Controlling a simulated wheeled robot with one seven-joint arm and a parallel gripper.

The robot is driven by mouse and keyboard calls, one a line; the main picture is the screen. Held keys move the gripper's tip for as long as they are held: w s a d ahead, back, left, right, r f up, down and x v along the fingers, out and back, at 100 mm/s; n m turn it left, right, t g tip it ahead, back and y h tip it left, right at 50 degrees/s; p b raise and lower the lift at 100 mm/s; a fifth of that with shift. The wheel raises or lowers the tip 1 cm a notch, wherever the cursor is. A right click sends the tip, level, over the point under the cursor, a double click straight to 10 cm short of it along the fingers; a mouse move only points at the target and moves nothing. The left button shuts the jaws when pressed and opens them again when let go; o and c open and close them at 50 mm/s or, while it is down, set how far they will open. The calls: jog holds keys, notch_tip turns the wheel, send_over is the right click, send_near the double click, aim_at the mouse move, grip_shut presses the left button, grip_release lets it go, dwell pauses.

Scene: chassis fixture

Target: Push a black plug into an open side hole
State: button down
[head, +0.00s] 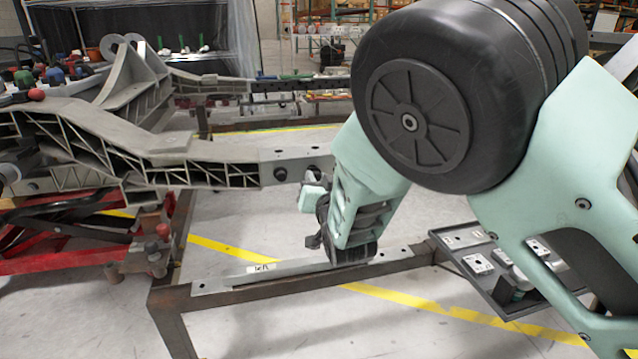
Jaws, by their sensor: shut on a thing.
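The grey chassis (165,150) reaches in from the left and ends in a flat-sided beam (290,157). Two dark round spots show on the beam's side: one (280,173) near its end, and one (252,175) further left that seems to stand out. I cannot tell for sure which is a plug and which is an open hole. My gripper (313,187) is at the beam's right end, close in front of it, and is shut on a black plug. The held plug is small and mostly hidden by the fingers, so its contact with the beam is unclear.
A brown steel frame (165,300) with a flat bar labelled "left" (262,268) runs below my gripper. A dark tray (480,265) with metal parts is at the right. A red lift (70,240) stands under the chassis. Red and blue knobs (36,94) are at far left.

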jog(key=shift+x, duration=0.95)
dwell(0.6)
jog(key=c, duration=1.2)
grip_release()
jog(key=v, duration=0.9)
